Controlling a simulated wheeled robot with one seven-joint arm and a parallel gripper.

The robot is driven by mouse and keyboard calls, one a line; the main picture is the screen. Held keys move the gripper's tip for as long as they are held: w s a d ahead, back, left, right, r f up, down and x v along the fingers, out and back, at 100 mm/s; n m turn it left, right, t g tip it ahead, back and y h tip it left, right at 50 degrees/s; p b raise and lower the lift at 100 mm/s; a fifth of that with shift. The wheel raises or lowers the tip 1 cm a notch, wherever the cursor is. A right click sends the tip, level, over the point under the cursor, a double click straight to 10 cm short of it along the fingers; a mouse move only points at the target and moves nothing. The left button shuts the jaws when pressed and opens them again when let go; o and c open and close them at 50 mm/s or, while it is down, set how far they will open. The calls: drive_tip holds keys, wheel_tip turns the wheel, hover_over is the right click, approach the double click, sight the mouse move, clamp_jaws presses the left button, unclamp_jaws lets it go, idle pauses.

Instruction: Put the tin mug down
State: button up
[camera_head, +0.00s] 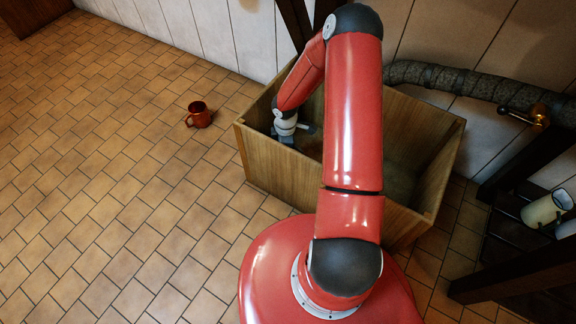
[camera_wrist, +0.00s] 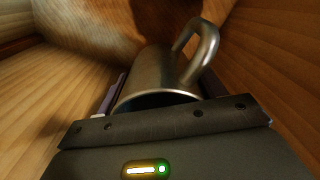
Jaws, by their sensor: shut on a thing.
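The tin mug (camera_wrist: 152,75) is a grey metal cup with a loop handle at its upper right in the wrist view. My gripper (camera_head: 287,138) is shut on it, and the mug's rim is close to the dark gripper body. In the head view my gripper is low inside the left part of a wooden crate (camera_head: 285,175). I cannot make out the mug clearly there. Wooden walls stand on both sides of the mug in the wrist view. I cannot tell whether the mug touches the crate's floor.
A red-brown mug (camera_head: 199,115) stands on the tiled floor left of the crate. A cream-coloured vessel (camera_head: 546,208) is at the far right on a dark rack. A thick wrapped pipe (camera_head: 450,80) with a brass valve runs behind the crate. The floor at left is mostly clear.

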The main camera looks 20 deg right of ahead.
wheel_tip(320, 180, down, 10)
drive_tip(key=shift+f+b, duration=0.15)
drive_tip(key=shift+b, duration=0.8)
drive_tip(key=shift+f, duration=0.1)
drive_tip(key=shift+f, duration=0.15)
drive_tip(key=o, duration=1.1)
drive_tip(key=shift+c, duration=0.2)
